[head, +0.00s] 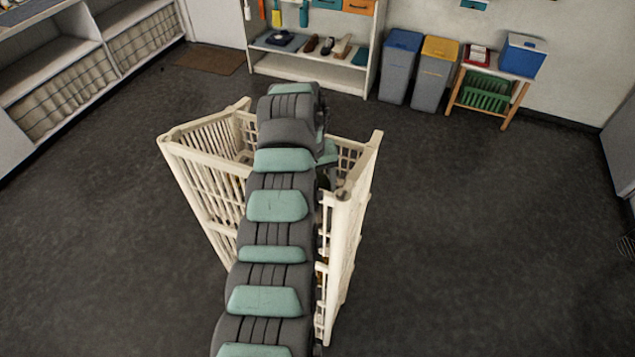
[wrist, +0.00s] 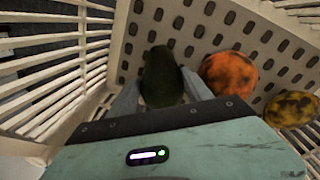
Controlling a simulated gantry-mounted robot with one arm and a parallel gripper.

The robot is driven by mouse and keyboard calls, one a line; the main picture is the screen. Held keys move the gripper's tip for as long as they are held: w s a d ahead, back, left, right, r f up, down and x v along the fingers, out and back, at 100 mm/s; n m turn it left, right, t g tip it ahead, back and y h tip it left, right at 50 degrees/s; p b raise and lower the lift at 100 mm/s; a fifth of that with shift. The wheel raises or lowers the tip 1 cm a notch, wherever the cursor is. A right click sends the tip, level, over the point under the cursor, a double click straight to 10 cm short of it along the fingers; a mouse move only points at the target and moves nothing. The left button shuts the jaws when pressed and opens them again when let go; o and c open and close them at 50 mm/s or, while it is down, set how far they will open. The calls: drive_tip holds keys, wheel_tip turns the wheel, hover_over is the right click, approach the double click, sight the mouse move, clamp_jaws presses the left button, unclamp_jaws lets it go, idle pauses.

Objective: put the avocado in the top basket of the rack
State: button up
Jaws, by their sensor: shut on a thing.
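The avocado (wrist: 162,78) is a dark green oval, seen in the wrist view between the fingers of my gripper (wrist: 162,95). My gripper is shut on it. Behind it is the perforated cream floor of a basket (wrist: 195,20) of the rack, with slatted walls around. I cannot tell whether the avocado touches the floor. In the head view the cream rack (head: 350,225) stands on the dark floor, and my arm covers its middle. The avocado and the fingertips are hidden in that view.
In the wrist view an orange mottled fruit (wrist: 229,74) lies right of the avocado, with a yellow-brown mottled fruit (wrist: 292,108) further right. The slatted left wall (wrist: 55,75) is close to my gripper. In the head view, bins (head: 400,65) stand far back; the floor around the rack is clear.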

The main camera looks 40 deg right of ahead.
drive_tip(key=shift+f, duration=0.15)
drive_tip(key=o, duration=1.3)
drive_tip(key=r+b, duration=0.1)
drive_tip(key=r, duration=0.3)
drive_tip(key=a+r+b, duration=0.1)
drive_tip(key=r, duration=0.3)
drive_tip(key=r+b, duration=0.1)
drive_tip(key=r, duration=0.3)
drive_tip(key=shift+w+a+r, duration=0.15)
drive_tip(key=shift+w, duration=0.25)
